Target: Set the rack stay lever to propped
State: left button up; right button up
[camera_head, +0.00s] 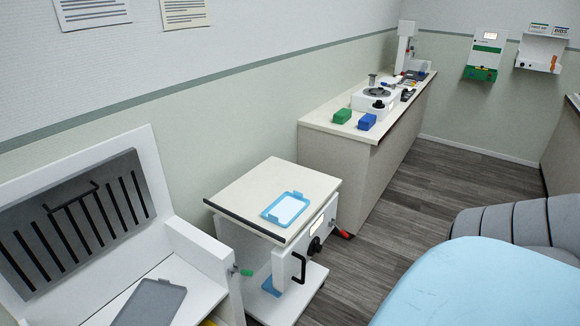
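A grey slatted rack panel (85,222) with black slots and a black bar handle leans back inside a white frame at the left. A short lever with a green tip (246,272) sticks out from the right side of that white frame; it looks like the rack stay lever, but its setting cannot be told. A second lever-like piece with a red tip (344,234) sits at the right side of the white cart. Neither of my grippers is in view.
A grey tray (149,303) lies in front of the rack. The white cart (250,190) bears a light blue tray (271,213) and has a black handle. A counter (330,118) with equipment stands behind it. A light blue padded surface (480,285) fills the lower right. Floor shows between.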

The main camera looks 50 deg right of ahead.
aim_at(248, 273)
jog(key=z, duration=1.25)
jog(key=i+j+u, duration=0.25)
jog(key=i, duration=0.25)
jog(key=l, duration=0.1)
